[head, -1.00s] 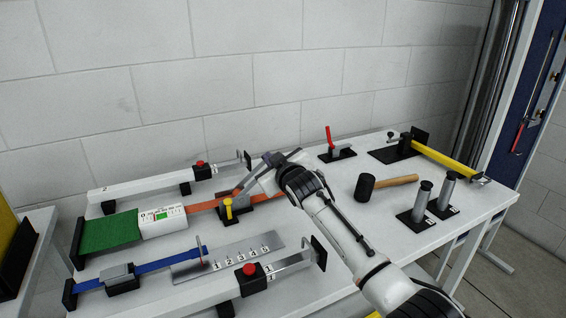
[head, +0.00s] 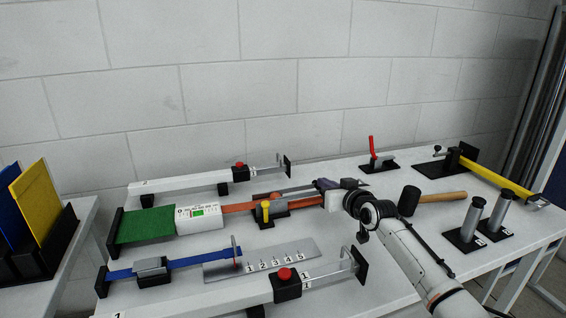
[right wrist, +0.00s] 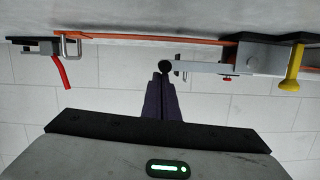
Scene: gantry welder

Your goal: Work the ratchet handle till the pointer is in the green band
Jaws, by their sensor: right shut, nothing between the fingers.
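The ratchet (head: 272,210) sits on an orange strap (head: 238,208) and has a yellow lever (head: 265,208); in the right wrist view the yellow lever (right wrist: 292,80) is at the right. Its grey handle (head: 290,192) slants low to the right, towards my right gripper (head: 322,185). In the right wrist view the handle (right wrist: 205,67) ends near a dark round knob (right wrist: 165,66) just beyond my fingertips. That gripper is shut and empty; contact with the knob is unclear. The white gauge (head: 200,215) shows a green band; its pointer is too small to read. My left gripper is out of view.
A blue strap (head: 190,265) with a numbered plate (head: 305,246) lies in front. Rails with red buttons (head: 240,168) run behind and before the ratchet. A red lever (head: 372,150) is behind.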

